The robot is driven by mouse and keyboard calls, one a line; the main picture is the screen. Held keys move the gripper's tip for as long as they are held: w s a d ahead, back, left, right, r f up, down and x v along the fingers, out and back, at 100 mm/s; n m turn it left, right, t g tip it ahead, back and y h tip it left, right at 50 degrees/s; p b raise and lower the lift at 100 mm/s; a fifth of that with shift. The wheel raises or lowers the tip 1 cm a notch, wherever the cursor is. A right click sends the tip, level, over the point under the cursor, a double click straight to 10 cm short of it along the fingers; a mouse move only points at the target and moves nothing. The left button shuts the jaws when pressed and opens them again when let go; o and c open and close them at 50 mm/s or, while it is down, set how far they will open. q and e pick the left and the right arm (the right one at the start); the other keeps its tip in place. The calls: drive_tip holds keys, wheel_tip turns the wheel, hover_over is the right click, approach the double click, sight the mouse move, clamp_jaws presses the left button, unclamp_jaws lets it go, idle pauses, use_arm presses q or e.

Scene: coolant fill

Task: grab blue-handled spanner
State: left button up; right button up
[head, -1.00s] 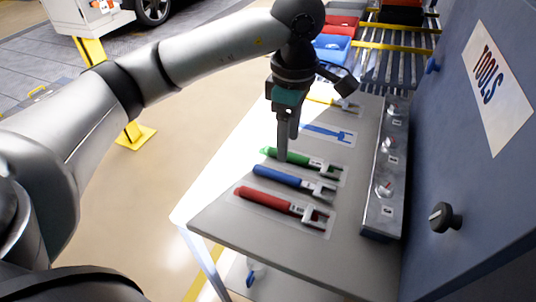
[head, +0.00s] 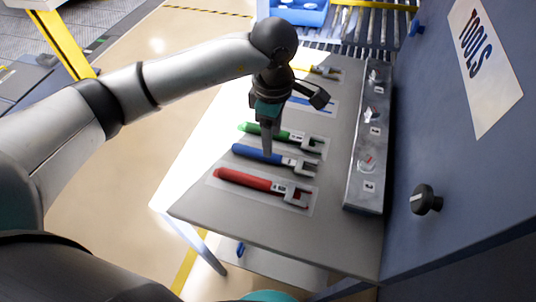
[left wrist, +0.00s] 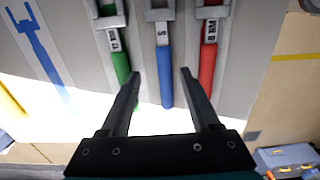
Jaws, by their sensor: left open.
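The blue-handled spanner (head: 258,154) lies on the grey bench top (head: 300,240), between the green-handled spanner (head: 258,130) and the red-handled spanner (head: 250,180). My left gripper (head: 267,148) is above the blue handle in the head view. In the left wrist view the left gripper (left wrist: 160,75) is open, its fingers on either side of the blue handle (left wrist: 165,80). I cannot tell how high the fingertips are above the bench. The green handle (left wrist: 122,68) and red handle (left wrist: 207,72) lie outside the fingers. My right gripper is not in view.
A yellow-handled spanner (head: 312,68) and a blue spanner outline (head: 315,104) are farther back. A metal strip with knobs (head: 368,150) runs along the right side, before the blue tool cabinet (head: 455,180). A blue bin (head: 295,10) stands on rollers beyond.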

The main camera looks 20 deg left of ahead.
sight(273, 158)
use_arm(q)
drive_tip(key=f, duration=0.4)
drive_tip(key=shift+s+a+f, duration=0.25)
drive_tip(key=shift+s+a, duration=0.1)
drive_tip(key=shift+s, duration=0.05)
drive_tip(key=shift+f, duration=0.3)
drive_tip(key=shift+c, duration=0.2)
clamp_jaws()
drive_tip(key=shift+w+r, duration=0.1)
